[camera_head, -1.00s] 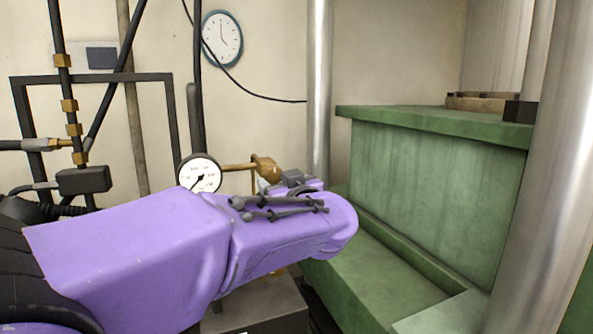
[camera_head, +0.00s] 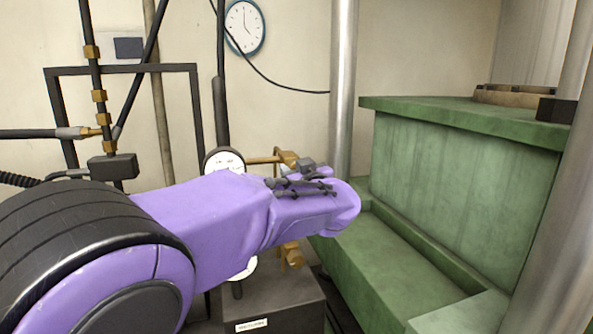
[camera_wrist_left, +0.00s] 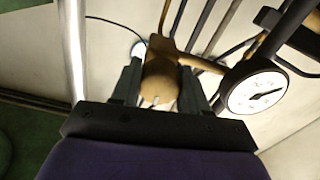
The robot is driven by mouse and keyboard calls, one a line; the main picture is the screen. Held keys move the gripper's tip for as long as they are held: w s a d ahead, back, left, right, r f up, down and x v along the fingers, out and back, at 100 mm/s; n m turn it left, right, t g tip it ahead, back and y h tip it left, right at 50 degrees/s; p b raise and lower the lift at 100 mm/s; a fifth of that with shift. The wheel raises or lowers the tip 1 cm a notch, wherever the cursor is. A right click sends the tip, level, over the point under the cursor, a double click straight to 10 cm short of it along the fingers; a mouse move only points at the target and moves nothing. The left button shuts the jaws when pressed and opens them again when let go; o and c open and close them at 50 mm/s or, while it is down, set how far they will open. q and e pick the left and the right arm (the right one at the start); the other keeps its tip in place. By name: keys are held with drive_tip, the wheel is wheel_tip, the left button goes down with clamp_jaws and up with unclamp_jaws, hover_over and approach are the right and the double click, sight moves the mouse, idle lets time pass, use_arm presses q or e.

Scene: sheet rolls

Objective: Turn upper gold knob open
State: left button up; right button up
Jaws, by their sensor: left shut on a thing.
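The upper gold knob (camera_head: 288,159) sits on a brass pipe beside a white dial gauge (camera_head: 222,158), partly hidden by my purple left arm in the head view. My left gripper (camera_head: 308,167) is at the knob. In the left wrist view the gold knob (camera_wrist_left: 160,80) lies between the two dark fingers of my left gripper (camera_wrist_left: 160,88), which is shut on it. The gauge (camera_wrist_left: 256,92) shows to its right there. A lower gold fitting (camera_head: 292,256) shows below my arm. My right gripper is not in view.
A green machine block (camera_head: 460,185) and a steel column (camera_head: 342,90) stand right of the knob. A dark box (camera_head: 270,305) is below my arm. Black pipes with brass fittings (camera_head: 99,96) stand at the left. A clock (camera_head: 244,27) hangs on the wall.

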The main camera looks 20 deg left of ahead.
use_arm(q)
drive_tip(key=shift+f, duration=0.15)
drive_tip(key=n+b, duration=0.2)
drive_tip(key=n, duration=0.2)
drive_tip(key=shift+f+n, duration=0.15)
drive_tip(key=shift+n, duration=0.15)
drive_tip(key=n+b, duration=0.2)
drive_tip(key=n, duration=0.1)
drive_tip(key=shift+n+b, duration=0.3)
drive_tip(key=shift+n, duration=0.1)
drive_tip(key=n+b, duration=0.4)
drive_tip(key=n, duration=0.2)
drive_tip(key=shift+r+n+b, duration=0.2)
drive_tip(key=shift+n+b, duration=1.05)
drive_tip(key=shift+n, duration=0.25)
drive_tip(key=shift+r, duration=0.1)
drive_tip(key=shift+r+n, duration=0.1)
drive_tip(key=shift+n, duration=0.3)
drive_tip(key=o, duration=0.9)
drive_tip(key=shift+o, duration=0.8)
drive_tip(key=shift+w+d, duration=0.15)
